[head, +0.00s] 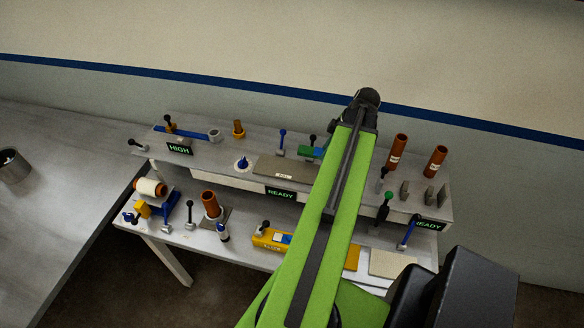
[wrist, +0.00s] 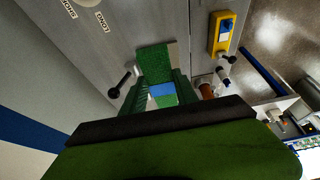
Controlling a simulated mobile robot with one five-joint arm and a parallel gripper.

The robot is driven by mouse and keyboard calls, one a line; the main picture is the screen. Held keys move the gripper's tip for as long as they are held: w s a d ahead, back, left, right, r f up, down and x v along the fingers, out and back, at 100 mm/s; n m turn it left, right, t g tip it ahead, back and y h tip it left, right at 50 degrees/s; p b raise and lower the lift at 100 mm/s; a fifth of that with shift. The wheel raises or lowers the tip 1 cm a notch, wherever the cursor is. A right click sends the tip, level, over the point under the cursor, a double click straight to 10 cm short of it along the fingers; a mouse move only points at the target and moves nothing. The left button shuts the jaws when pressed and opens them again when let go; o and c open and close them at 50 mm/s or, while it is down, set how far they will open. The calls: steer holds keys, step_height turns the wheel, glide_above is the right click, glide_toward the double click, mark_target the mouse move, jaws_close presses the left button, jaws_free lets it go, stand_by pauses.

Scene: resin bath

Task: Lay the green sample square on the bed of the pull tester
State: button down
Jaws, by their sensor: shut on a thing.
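The green sample square (wrist: 153,62) shows in the wrist view just beyond my fingers, with a rough, darker green face. My gripper (wrist: 158,92) is shut on it. A small blue and lighter green piece sits between the fingers; I cannot tell if it is part of the square. In the head view a small green and blue piece (head: 308,152) shows at the left edge of my arm, above the upper shelf; my fingertips are hidden behind the arm. I cannot tell for certain which fixture is the pull tester.
The upper shelf holds a flat grey-brown plate (head: 285,168), two orange tubes (head: 397,150) and several small levers. Below stand a yellow device (head: 272,238), an orange cylinder (head: 210,203) and a white spool (head: 150,187). A black-knobbed lever (wrist: 120,82) is close left of my fingers.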

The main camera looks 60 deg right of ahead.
steer(key=b, duration=0.5)
glide_toward(295, 169)
steer(key=shift+w+a+f, duration=0.15)
steer(key=shift+w+f, duration=0.25)
steer(key=shift+w, duration=0.1)
steer(key=shift+w+a+f, duration=0.2)
steer(key=shift+w+f, duration=0.2)
steer(key=shift+w, duration=0.3)
step_height(295, 169, down, 4)
steer(key=b, duration=0.4)
steer(key=shift+f+b, duration=0.2)
steer(key=shift+b, duration=0.2)
steer(key=shift+r, duration=0.25)
steer(key=shift+f, duration=0.15)
steer(key=c, duration=0.9)
jaws_free()
steer(key=shift+c, duration=0.2)
